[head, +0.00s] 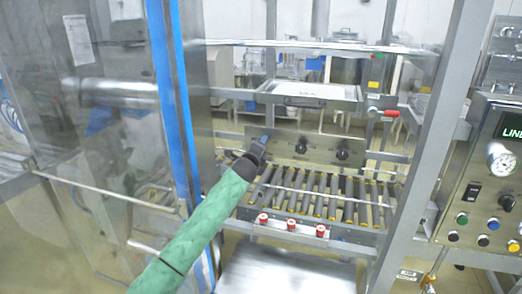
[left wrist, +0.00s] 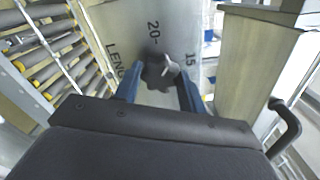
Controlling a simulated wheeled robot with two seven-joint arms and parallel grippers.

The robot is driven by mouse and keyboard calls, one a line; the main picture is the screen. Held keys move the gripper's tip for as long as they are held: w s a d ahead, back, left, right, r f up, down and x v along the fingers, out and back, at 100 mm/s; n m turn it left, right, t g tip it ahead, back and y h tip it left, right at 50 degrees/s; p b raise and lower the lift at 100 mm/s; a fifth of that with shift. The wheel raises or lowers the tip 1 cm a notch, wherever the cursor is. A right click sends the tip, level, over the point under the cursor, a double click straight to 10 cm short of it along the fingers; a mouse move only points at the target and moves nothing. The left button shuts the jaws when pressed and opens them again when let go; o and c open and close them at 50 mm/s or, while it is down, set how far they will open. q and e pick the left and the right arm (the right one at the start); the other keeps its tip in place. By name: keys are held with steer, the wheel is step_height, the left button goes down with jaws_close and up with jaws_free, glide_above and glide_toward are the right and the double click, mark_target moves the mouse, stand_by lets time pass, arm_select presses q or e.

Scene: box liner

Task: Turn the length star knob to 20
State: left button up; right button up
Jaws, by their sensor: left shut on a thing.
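The dark length star knob (left wrist: 156,70) sits on a metal plate (left wrist: 108,32) printed with "LENG", "20" and "15". A light pointer on the knob is visible, but I cannot tell exactly which mark it points to. My left gripper (left wrist: 160,80) has its two blue-grey fingers on either side of the knob and is shut on it. In the head view my left gripper (head: 262,144) reaches the left end of the metal panel (head: 322,150) and hides this knob. Two other dark knobs, a middle one (head: 301,145) and a right one (head: 342,154), are untouched. My right gripper is not in view.
A roller conveyor (head: 325,190) with several red knobs (head: 291,224) along its front lies below the panel. A metal frame post (head: 435,150) and a control box (head: 485,175) stand right. A clear guard door (head: 90,150) stands left.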

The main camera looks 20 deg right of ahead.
arm_select(q)
steer(key=shift+n+b, duration=1.25)
steer(key=shift+n, duration=2.35)
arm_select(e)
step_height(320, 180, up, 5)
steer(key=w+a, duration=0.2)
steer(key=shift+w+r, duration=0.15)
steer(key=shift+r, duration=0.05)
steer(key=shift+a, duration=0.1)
arm_select(q)
steer(key=o, duration=1)
steer(key=shift+a, duration=0.1)
steer(key=shift+c, duration=0.2)
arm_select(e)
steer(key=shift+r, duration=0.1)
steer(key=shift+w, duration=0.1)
